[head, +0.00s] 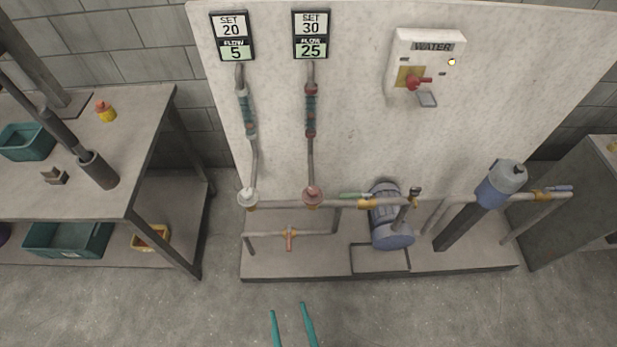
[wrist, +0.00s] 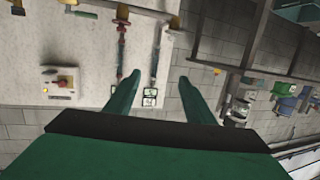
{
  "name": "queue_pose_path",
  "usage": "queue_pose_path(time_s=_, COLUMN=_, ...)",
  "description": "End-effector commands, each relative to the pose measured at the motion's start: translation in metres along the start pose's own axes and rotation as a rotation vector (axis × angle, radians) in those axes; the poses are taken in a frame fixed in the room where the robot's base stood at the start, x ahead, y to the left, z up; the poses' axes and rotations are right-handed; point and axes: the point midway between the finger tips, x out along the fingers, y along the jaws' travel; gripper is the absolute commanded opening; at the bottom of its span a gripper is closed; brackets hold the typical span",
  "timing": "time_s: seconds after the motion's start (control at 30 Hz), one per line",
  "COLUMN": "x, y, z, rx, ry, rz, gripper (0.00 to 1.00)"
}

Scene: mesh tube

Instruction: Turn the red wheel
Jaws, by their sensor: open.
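The red wheel (head: 312,197) is at the foot of the right-hand of two vertical pipes on the white panel, in the head view. The display above that pipe (head: 311,34) reads SET 30, FLOW 25. A small red round part on a pipe near the top of the upside-down wrist view (wrist: 122,16) seems to be the same wheel. My gripper (head: 289,309) has green fingers, open and empty. It is at the bottom of the head view, below the wheel in the picture and well apart from it. Its fingers also show in the wrist view (wrist: 160,78).
A white wheel (head: 248,197) sits left of the red one, under a display (head: 232,36) reading SET 20, FLOW 5. A WATER box (head: 432,66) with a red switch is upper right. A blue pump (head: 391,222) stands on the base. A workbench (head: 140,115) is left. Floor in front is clear.

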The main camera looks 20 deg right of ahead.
Motion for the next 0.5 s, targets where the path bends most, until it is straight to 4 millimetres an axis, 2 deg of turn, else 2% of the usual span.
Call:
queue_pose_path(time_s=0.03, x=0.019, y=0.005, z=0.009, rx=0.0, ry=0.021, rz=0.014, gripper=0.49)
queue_pose_path(time_s=0.2, x=0.078, y=0.022, z=0.035, rx=0.001, ry=0.072, rz=0.043, gripper=0.49)
queue_pose_path(time_s=0.37, x=0.137, y=0.042, z=0.051, rx=0.001, ry=0.11, rz=0.061, gripper=0.49)
queue_pose_path(time_s=0.5, x=0.193, y=0.064, z=0.059, rx=0.003, ry=0.137, rz=0.073, gripper=0.49)
